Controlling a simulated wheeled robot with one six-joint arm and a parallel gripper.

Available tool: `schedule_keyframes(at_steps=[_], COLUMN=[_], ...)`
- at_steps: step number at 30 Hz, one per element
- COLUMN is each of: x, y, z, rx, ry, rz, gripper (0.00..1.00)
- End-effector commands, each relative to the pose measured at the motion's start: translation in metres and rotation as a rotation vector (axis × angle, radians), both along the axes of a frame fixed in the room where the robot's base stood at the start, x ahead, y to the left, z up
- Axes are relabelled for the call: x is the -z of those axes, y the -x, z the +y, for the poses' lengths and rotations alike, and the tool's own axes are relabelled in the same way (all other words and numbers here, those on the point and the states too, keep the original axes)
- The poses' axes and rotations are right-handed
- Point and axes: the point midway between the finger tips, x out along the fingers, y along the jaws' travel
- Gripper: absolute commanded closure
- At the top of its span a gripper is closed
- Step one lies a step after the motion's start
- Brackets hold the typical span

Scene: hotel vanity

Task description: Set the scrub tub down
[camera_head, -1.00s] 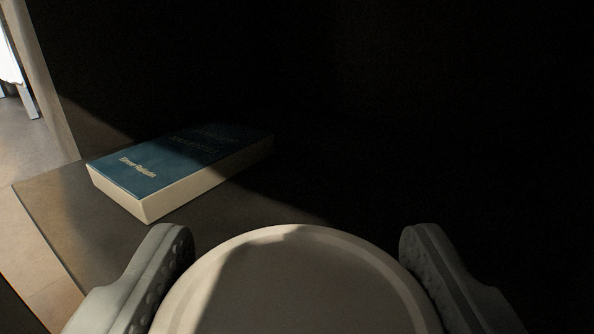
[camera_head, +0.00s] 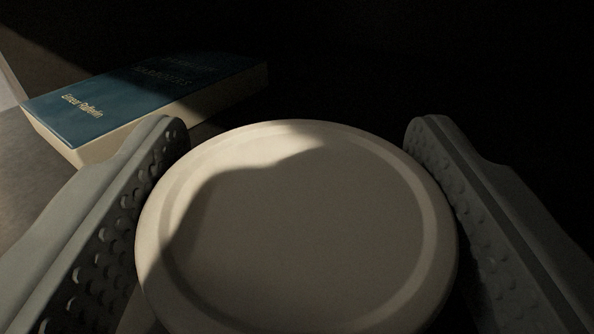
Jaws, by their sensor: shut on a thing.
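The scrub tub (camera_head: 300,235) shows as a wide, round, pale lid with a raised rim, filling the lower middle of the view. My gripper (camera_head: 297,215) is shut on it, with one grey studded finger along its left side and one along its right. A shadow covers most of the lid; its upper left edge is lit. The tub's underside is hidden, so I cannot tell whether it touches the surface below.
A thick blue book (camera_head: 145,100) with pale pages lies at the upper left, just beyond the left finger. A grey surface (camera_head: 28,185) shows at the left edge. The back and right are too dark to make out.

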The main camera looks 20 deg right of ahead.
Motion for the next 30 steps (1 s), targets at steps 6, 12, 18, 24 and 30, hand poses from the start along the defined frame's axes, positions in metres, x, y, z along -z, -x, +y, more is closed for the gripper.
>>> schedule_keyframes(at_steps=[6,12,18,24,30], x=[0.002,0.002,0.001,0.000,0.000], y=[0.000,0.000,0.000,0.017,0.046], z=[0.000,0.000,0.000,0.006,0.016], rx=[0.000,0.000,0.000,0.000,0.000], ry=[0.000,0.000,0.000,-0.001,-0.001], rz=[0.000,0.000,0.000,0.002,0.002], gripper=[0.31,0.13,0.13,0.13,0.13])
